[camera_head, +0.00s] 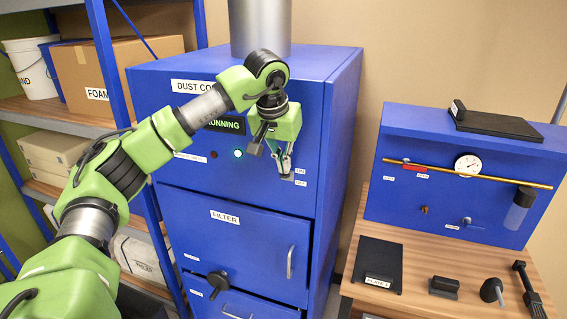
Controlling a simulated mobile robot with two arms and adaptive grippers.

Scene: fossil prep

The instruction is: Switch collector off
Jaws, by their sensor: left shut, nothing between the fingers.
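The dust collector (340,110) is a tall blue cabinet with a grey duct on top. Its dark display (236,124) shows green letters, partly hidden by my arm, with "RUNNING" legible. A lamp (237,154) glows green-white; a dark red lamp (213,155) beside it looks unlit. Two small labels (300,171), apparently ON above OFF, sit right of my left gripper (286,174). This gripper is shut and empty, pointing down in front of the panel by those labels. It hides the switch, and I cannot tell whether it touches anything. My right gripper is not in view.
Below are a FILTER door (225,235) with a handle (290,262) and a black knob (218,281). Shelves with boxes (100,85) and a white bucket (28,68) stand left. At right, a wooden bench (415,255) carries a blue gauge panel (400,135) and several black items.

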